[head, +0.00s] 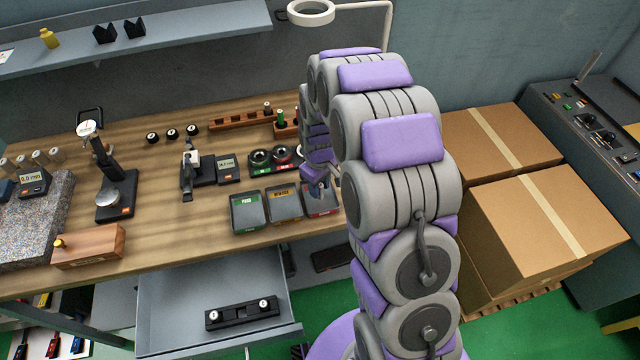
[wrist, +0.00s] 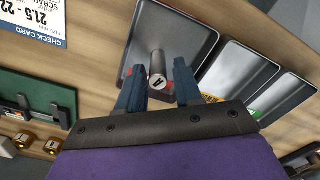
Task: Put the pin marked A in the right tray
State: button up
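The pin marked A (wrist: 157,70) is a grey cylinder with a black A on its pale end face. In the wrist view it is in the tray with the red label (wrist: 203,28), between my fingers, with a gap on each side. I cannot tell whether it rests on the tray floor. My gripper (wrist: 158,66) is open. In the head view my gripper (head: 319,190) is low over the red-labelled tray (head: 322,211), rightmost of three. The orange-labelled tray (head: 284,207) and green-labelled tray (head: 248,216) stand to its left. The pin cannot be made out in the head view.
A black gauge stand (head: 117,190) and a measuring device with a display (head: 205,172) stand left of the trays. A wooden rack (head: 235,119) lies behind. An open drawer (head: 180,305) juts out below, holding a black fixture (head: 240,314). Cardboard boxes (head: 540,215) are at right.

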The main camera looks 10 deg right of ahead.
jog(key=shift+o, duration=0.7)
jog(key=shift+a, duration=0.25)
jog(key=shift+d+r, duration=0.1)
jog(key=shift+r, duration=0.3)
notch_tip(320, 180, up, 11)
jog(key=p, duration=0.2)
jog(key=s+r+m, duration=0.2)
jog(key=s+r, duration=0.1)
jog(key=s, duration=0.8)
jog(key=s+r+m+g, duration=0.1)
jog(key=s+r, duration=0.3)
jog(key=s, duration=0.8)
jog(key=s+r+m, duration=0.3)
jog(key=s, duration=0.8)
jog(key=shift+s+d+r+m+g, duration=0.15)
jog(key=shift+s+r+m+g, duration=0.15)
jog(key=shift+r+g, duration=0.1)
